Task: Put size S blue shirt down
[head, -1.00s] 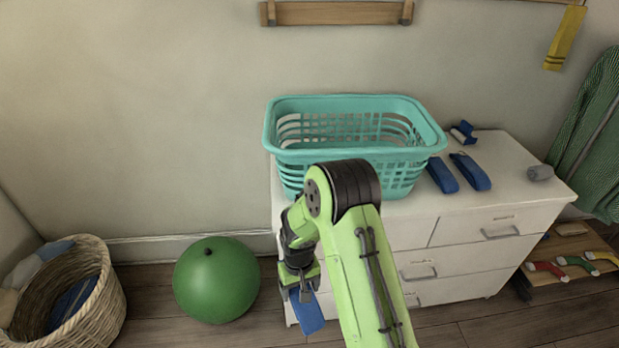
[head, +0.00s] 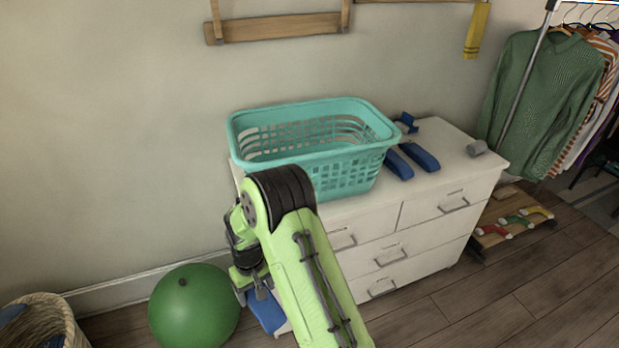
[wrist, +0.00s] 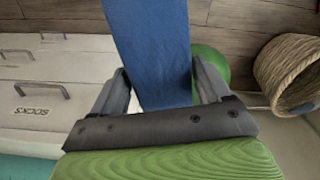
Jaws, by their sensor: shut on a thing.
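My gripper (head: 254,292) hangs low in front of the white dresser's left end, shut on a folded blue cloth (head: 266,313), which looks like the blue shirt. In the wrist view the blue cloth (wrist: 155,50) is a long flat strip between the two fingers (wrist: 163,85), reaching away from me. No size mark is readable on it. Two more folded blue pieces (head: 398,164) (head: 421,157) lie side by side on the dresser top, right of the teal basket.
The teal basket (head: 315,163) stands on the dresser (head: 430,222); one drawer is marked SOCKS. A green ball (head: 194,308) and wicker basket (head: 40,312) are at left. Hanging clothes (head: 545,95) and a low rack with socks (head: 508,222) are at right. The floor at front right is clear.

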